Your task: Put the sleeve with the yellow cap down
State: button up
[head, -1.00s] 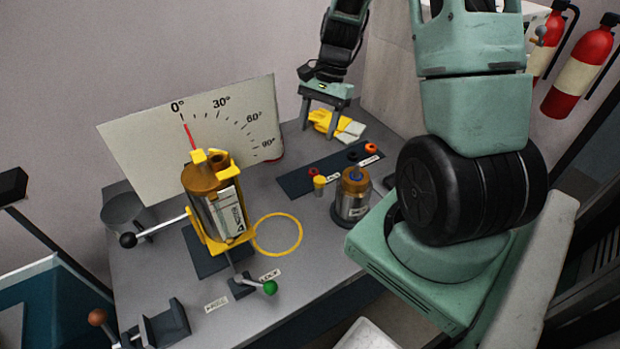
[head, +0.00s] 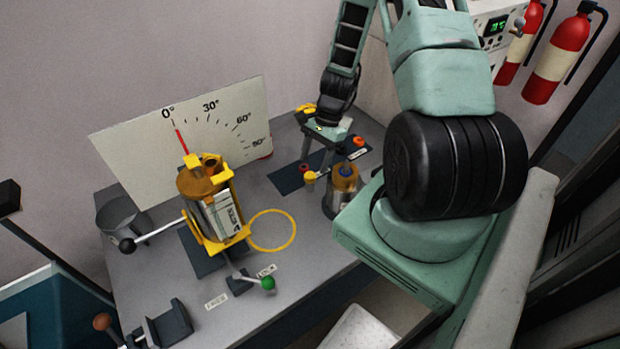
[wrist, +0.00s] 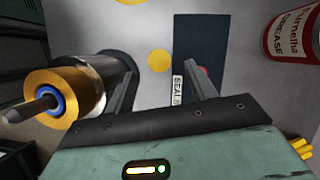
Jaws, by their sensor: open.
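The sleeve with the yellow cap (head: 310,177) stands upright on the bench beside the dark mat. In the wrist view its round yellow cap (wrist: 159,60) shows from above, between the two fingertips, with a gap on each side. My gripper (head: 316,168) points down with its fingers apart, close to the sleeve. In the wrist view my gripper (wrist: 160,68) is open and nothing is clamped in it. How far the fingertips are above the cap is hard to tell.
A metal cylinder with a bronze top (head: 344,180) stands close to the right of the sleeve. The dark mat (head: 285,179) bears red and orange pieces. The pump body (head: 212,205) is at the left. A grease can (wrist: 292,32) shows in the wrist view. A yellow ring mark (head: 272,230) is empty.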

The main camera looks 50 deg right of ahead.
aim_at(310, 175)
jog(key=shift+p+x, duration=0.95)
jog(key=shift+x, duration=1.95)
jog(key=c, duration=1.2)
jog(key=shift+r, duration=0.1)
